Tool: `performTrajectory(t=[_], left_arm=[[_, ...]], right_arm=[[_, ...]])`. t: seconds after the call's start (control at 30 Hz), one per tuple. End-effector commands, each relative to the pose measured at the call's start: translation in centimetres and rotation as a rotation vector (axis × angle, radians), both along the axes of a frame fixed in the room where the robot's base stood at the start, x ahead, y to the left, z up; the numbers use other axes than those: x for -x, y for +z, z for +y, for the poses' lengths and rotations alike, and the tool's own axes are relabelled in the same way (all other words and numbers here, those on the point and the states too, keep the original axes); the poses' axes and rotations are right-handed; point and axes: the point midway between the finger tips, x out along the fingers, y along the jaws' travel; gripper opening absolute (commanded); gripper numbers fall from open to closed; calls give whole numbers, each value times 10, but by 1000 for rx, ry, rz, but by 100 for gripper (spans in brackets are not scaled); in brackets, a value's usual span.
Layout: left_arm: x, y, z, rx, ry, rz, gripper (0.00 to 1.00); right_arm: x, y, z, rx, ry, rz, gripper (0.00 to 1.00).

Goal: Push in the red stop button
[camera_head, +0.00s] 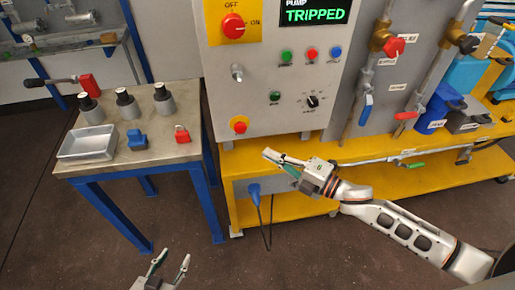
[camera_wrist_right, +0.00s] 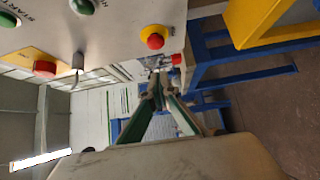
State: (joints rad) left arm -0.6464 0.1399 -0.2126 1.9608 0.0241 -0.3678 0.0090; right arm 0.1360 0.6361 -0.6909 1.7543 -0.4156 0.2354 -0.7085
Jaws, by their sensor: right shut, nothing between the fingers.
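A red mushroom button (camera_head: 239,126) on a yellow base sits at the lower left of the grey control panel (camera_head: 262,70). It also shows in the right wrist view (camera_wrist_right: 155,40), above the fingertips. A smaller flat red button (camera_head: 312,53) sits between a green and a blue one under the display, which reads TRIPPED. My right gripper (camera_head: 270,155) is shut and empty, below and to the right of the mushroom button, apart from it. Its fingers meet in the right wrist view (camera_wrist_right: 151,85). My left gripper (camera_head: 174,256) is open and empty at the bottom, away from the panel.
A table (camera_head: 112,160) on the left holds a metal tray, several dark-topped grey vessels and a red padlock (camera_head: 182,134). Pipes with valves stand right.

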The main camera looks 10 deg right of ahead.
Motion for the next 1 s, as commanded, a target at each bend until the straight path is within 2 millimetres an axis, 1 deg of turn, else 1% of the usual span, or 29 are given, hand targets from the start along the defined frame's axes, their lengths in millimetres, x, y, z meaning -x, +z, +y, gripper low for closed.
performTrajectory(t=[0.03,0.1,0.2,0.8,0.87,0.93,1.0], left_arm=[[-2,0,0,1,0,-4,40],[-2,0,0,1,0,-5,40],[-2,-1,0,1,0,-4,40],[1,-2,0,0,1,1,40],[1,-2,0,0,1,1,40],[1,-2,0,0,1,1,40],[1,-2,0,0,1,1,40]], right_arm=[[5,-2,-5,1,0,2,0],[10,-1,-10,0,0,1,0],[14,-1,-14,0,0,1,0],[16,-1,-15,-5,-2,5,0],[17,-3,-14,-22,-13,26,0],[21,-10,-13,-73,-45,82,0],[28,-23,-13,-155,-102,179,0]])
